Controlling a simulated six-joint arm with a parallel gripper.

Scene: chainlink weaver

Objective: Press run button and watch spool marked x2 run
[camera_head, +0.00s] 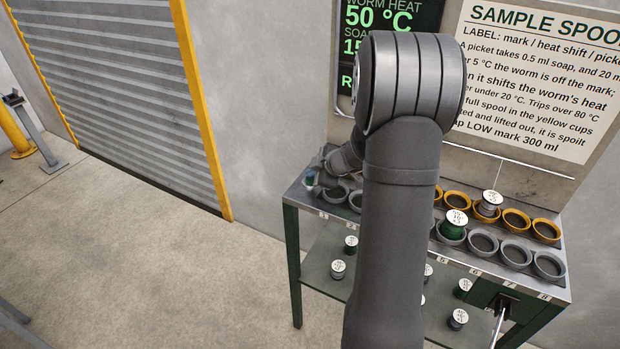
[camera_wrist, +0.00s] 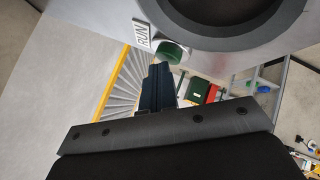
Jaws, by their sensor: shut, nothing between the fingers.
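The green RUN button (camera_wrist: 172,52) shows in the wrist view beside its "RUN" label (camera_wrist: 143,35), on a grey surface. My gripper (camera_wrist: 159,72) is shut and empty, its dark fingertips just below the button; I cannot tell whether they touch it. In the head view my gripper (camera_head: 313,181) is at the bench's left end, small and partly hidden by my arm. A green-wound spool (camera_head: 453,228) stands in a grey cup and a grey-wound spool (camera_head: 488,206) among the yellow cups. Their marks are too small to read surely, so I cannot tell which is x2.
The bench (camera_head: 291,192) has rows of grey cups (camera_head: 515,252) and yellow cups (camera_head: 546,230). Several spools stand on the lower shelf (camera_head: 318,262). A dark display (camera_head: 405,18) reads "WORM HEAT 50 °C", partly hidden by my arm. A notice (camera_head: 535,75) hangs beside it.

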